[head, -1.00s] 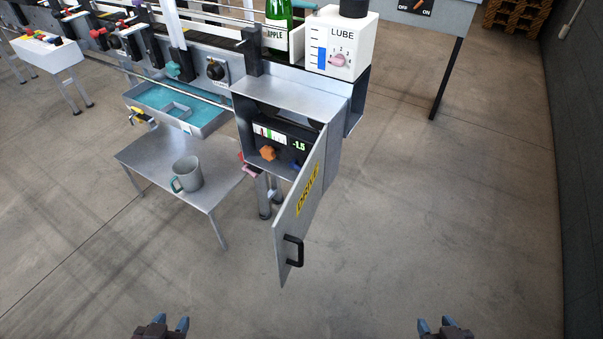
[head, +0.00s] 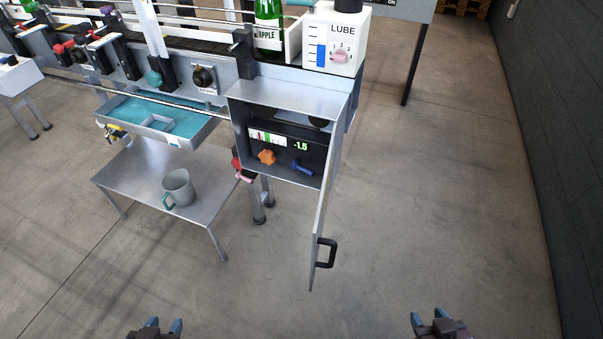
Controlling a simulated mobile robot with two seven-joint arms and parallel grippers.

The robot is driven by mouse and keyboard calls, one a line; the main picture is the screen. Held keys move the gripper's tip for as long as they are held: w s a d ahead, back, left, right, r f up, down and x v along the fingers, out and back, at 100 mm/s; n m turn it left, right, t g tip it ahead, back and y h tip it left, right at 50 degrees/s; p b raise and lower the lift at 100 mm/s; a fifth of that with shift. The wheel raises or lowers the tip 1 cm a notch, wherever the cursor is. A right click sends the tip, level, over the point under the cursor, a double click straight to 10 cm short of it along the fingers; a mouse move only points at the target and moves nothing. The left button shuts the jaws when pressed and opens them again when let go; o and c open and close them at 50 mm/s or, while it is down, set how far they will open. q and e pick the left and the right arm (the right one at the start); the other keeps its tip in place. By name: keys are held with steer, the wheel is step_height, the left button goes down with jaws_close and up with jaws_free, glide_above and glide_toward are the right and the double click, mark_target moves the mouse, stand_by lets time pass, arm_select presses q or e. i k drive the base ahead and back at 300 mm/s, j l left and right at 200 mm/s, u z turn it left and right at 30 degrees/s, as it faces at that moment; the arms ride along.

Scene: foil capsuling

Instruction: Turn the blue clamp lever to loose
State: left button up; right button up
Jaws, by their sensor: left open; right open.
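The blue clamp lever (head: 302,167) is inside the open drive cabinet (head: 286,97), at the right of its dark panel. It lies slanted, its right end lower. An orange knob (head: 267,157) is to its left, and a gauge (head: 268,139) and a -1.5 readout are above. My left gripper (head: 163,326) is open and empty at the bottom edge of the head view, well below and left of the lever. My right gripper (head: 426,322) is open and empty at the bottom right, also far from the lever.
The cabinet door (head: 325,215) hangs open toward me, right of the lever, with a black handle (head: 326,253). A red lever (head: 241,171) is outside the cabinet's left side. A low table (head: 145,188) holds a grey mug (head: 178,188). Floor right of the door is clear.

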mark_target(295, 165)
steer(key=j+z, duration=0.25)
steer(key=j, duration=0.6)
steer(key=k+j+z, duration=0.1)
steer(key=j+z, duration=0.15)
steer(key=j, duration=0.6)
steer(key=j+z, duration=0.25)
steer(key=j, duration=0.55)
steer(key=i+j+z, duration=0.1)
steer(key=i+j, duration=0.15)
